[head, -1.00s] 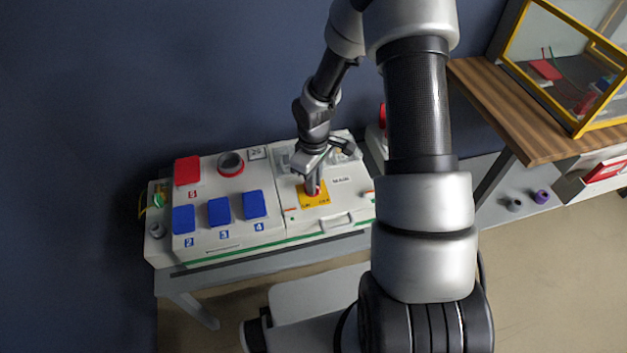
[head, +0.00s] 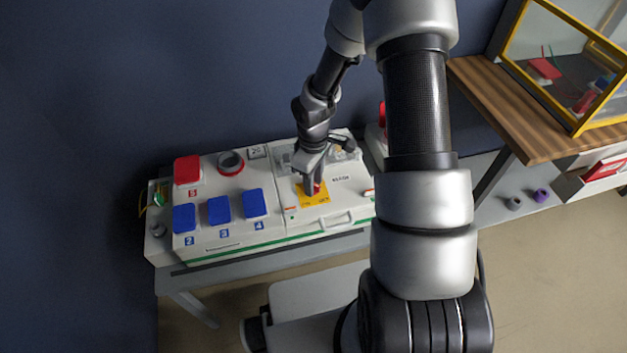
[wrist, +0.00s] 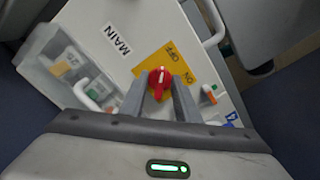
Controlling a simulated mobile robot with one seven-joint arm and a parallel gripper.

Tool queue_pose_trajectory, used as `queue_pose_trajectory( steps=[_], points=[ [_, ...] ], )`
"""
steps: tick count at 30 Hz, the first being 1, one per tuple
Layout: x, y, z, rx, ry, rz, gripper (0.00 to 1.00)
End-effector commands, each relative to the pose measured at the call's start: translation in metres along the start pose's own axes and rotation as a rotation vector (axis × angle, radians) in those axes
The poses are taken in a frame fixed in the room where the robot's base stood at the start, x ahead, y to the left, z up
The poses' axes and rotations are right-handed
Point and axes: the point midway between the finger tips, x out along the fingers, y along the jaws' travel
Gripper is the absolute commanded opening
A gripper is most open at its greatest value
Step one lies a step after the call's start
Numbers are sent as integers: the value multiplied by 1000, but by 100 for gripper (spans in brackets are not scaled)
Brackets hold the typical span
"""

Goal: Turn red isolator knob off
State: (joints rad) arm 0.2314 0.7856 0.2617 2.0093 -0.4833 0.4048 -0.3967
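The red isolator knob (wrist: 157,77) sits on a yellow plate (wrist: 190,68) marked ON and OFF, next to the word MAIN. Its narrow red grip points down in the wrist view. My gripper (wrist: 159,87) is open, with one grey finger on each side of the knob. Gaps show between the grip and both fingers. In the head view my gripper (head: 314,190) points down at the yellow plate, and it hides most of the knob (head: 318,188). Which marking the knob points to I cannot tell.
A white handle (head: 337,220) is at the panel's front. A wooden shelf (head: 530,115) stands at right.

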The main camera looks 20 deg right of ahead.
Motion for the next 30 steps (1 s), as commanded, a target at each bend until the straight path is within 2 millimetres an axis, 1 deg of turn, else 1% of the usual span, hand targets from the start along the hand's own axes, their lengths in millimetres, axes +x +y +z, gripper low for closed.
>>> queue_pose_trajectory(
  steps=[5, 8, 11, 18, 24, 27, 30],
  points=[
    [-4, 0, 0, 1, 0, 0, 29],
    [-16, 1, 0, 1, 1, 2, 29],
    [-35, 1, 0, 2, 2, 3, 29],
    [-95, 1, 0, 2, 2, 3, 29],
    [-140, 1, 0, 1, 2, 4, 29],
    [-156, 1, 0, 1, 1, 3, 29],
    [-167, 0, 0, 1, 0, 1, 29]
  ],
)
